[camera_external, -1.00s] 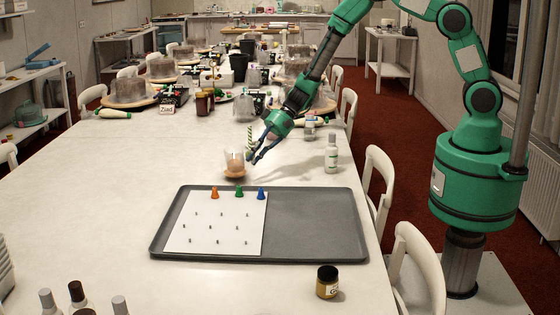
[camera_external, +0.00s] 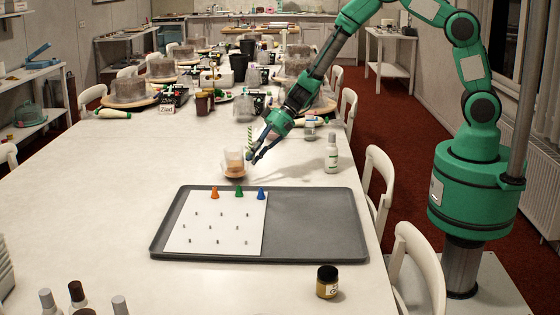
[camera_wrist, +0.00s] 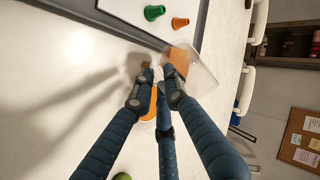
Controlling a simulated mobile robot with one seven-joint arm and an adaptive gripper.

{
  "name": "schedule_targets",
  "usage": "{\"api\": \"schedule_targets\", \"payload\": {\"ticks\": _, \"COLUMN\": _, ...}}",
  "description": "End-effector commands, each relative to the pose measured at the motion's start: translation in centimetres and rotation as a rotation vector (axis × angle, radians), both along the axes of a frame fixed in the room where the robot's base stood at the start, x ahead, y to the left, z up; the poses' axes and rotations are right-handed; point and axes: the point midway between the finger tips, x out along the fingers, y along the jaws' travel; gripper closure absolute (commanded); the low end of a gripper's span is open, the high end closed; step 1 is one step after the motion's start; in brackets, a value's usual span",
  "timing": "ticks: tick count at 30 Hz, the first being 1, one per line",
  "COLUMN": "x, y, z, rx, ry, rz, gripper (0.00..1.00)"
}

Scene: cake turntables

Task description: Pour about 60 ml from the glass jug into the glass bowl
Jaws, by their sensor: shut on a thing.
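My gripper (camera_external: 256,154) is shut on the glass jug (camera_external: 235,157), whose clear wall shows a peach-orange tint. In the external view the jug is just left of my fingertips, low over the table. The glass bowl (camera_external: 232,172) is small and clear with orange in it, directly below the jug; whether they touch I cannot tell. In the wrist view my dark blue fingers (camera_wrist: 154,98) close around something orange. Clear glass with an orange patch (camera_wrist: 181,59) shows just past the fingertips. The jug's exact tilt and any stream are too small to tell.
A grey tray (camera_external: 315,225) with a white sheet and orange, green and blue cones lies in front of the bowl. A white bottle (camera_external: 331,155) stands to the right. A striped green item (camera_external: 250,137) stands just behind my gripper. The table to the left is clear.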

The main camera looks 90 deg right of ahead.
Motion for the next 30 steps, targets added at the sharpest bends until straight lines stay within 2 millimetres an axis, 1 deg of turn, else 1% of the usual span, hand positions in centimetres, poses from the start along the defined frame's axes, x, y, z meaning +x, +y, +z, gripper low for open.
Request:
{"api": "schedule_targets", "payload": {"ticks": 4, "x": -0.03, "y": 0.07, "z": -0.19, "rx": -0.043, "ry": -0.009, "rz": 0.0, "gripper": 1.0}}
{"api": "schedule_targets", "payload": {"ticks": 7, "x": -0.01, "y": 0.27, "z": 0.22, "rx": -0.081, "ry": -0.017, "rz": 0.002, "gripper": 1.0}}
{"api": "schedule_targets", "payload": {"ticks": 15, "x": -0.07, "y": 0.41, "z": 0.31, "rx": -0.148, "ry": -0.029, "rz": 0.002, "gripper": 1.0}}
{"api": "schedule_targets", "payload": {"ticks": 30, "x": -0.1, "y": 0.43, "z": 0.28, "rx": -0.158, "ry": -0.031, "rz": 0.002, "gripper": 1.0}}
